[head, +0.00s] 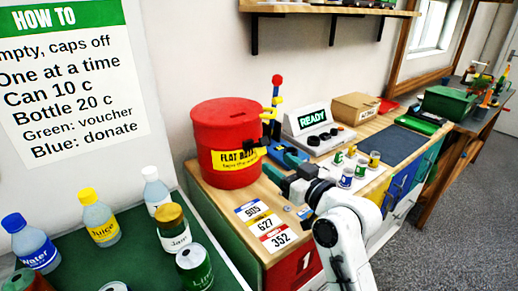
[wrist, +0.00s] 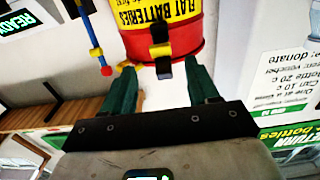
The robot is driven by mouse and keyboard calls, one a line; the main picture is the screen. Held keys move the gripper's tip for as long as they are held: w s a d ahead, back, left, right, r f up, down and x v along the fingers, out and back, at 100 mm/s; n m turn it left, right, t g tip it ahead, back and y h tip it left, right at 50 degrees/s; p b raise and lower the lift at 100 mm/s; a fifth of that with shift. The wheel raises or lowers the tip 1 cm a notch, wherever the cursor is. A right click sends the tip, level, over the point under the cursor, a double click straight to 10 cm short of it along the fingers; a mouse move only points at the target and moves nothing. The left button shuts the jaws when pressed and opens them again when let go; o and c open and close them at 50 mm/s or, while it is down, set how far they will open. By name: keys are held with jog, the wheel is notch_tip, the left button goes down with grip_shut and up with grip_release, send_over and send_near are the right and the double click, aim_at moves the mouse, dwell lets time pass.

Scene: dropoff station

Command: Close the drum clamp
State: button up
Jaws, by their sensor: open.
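The red drum (head: 222,130) with a yellow battery label stands upright on the near end of the wooden counter. Its side and rim show upside down in the wrist view (wrist: 185,45). A clamp lever (head: 276,92), with a red knob and blue and yellow parts, stands up at the drum's right side, apart from the wall; it hangs at the left in the wrist view (wrist: 97,48). A black-and-yellow catch (wrist: 160,50) sits on the drum at the rim. My gripper (wrist: 160,70) is open and empty, its dark green fingers either side of the catch; contact is unclear.
A READY machine (head: 312,120) stands behind my gripper, with several small cans (head: 350,170) to its right. Number cards (head: 265,225) lie on the counter in front of the drum. Bottles and cans stand on a green surface (head: 135,262) at the lower left.

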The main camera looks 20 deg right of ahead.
aim_at(262, 153)
jog(key=p+x, duration=0.1)
jog(key=x, duration=0.7)
jog(key=shift+w+a+f, duration=0.1)
jog(key=shift+w, duration=0.05)
grip_shut()
dwell(0.3)
